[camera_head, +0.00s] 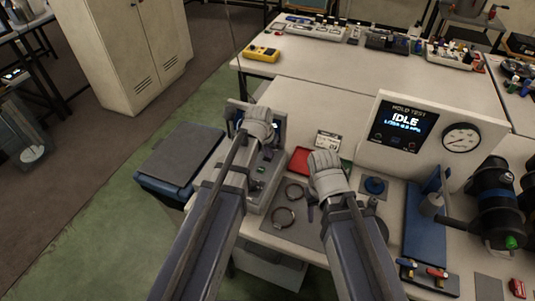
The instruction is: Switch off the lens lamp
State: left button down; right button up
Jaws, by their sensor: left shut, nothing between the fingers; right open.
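I cannot pick out the lens lamp or its switch for certain. A grey bench device (264,182) with a small lit screen stands at the bench's left end, partly hidden by my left arm. My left gripper (260,120) is shut and empty, in front of that device's upright screen part in this view. Whether it touches the device cannot be told. My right gripper (322,160) is open and empty, above the bench between a red tray (300,161) and a blue round part (375,186). The fingertips of both are hard to make out.
The hold test unit (404,120), reading IDLE, with a dial gauge (461,139), stands at the right. Two metal rings (284,217) lie on a grey mat. A blue stand (422,230) and a black cylinder (497,200) are further right. A blue bin (180,160) stands left of the bench.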

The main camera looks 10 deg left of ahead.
pick_arm(q)
jog(key=shift+w+r, duration=0.2)
jog(key=shift+w, duration=0.15)
pick_arm(e)
jog(key=shift+r, duration=0.2)
pick_arm(q)
jog(key=shift+r, duration=0.1)
pick_arm(e)
jog(key=shift+r, duration=0.1)
pick_arm(q)
jog(key=shift+s+r+p, duration=0.1)
jog(key=shift+r+p, duration=0.45)
jog(key=shift+p, duration=0.2)
jog(key=s+p+v, duration=0.1)
jog(key=p+v, duration=1)
jog(key=v, duration=0.1)
jog(key=shift+s+a, duration=0.2)
jog(key=shift+s, duration=0.2)
pick_arm(e)
notch_tip(320, 180, up, 12)
jog(key=shift+r, duration=0.15)
pick_arm(q)
jog(key=shift+f, duration=0.1)
pick_arm(e)
jog(key=shift+a, duration=0.1)
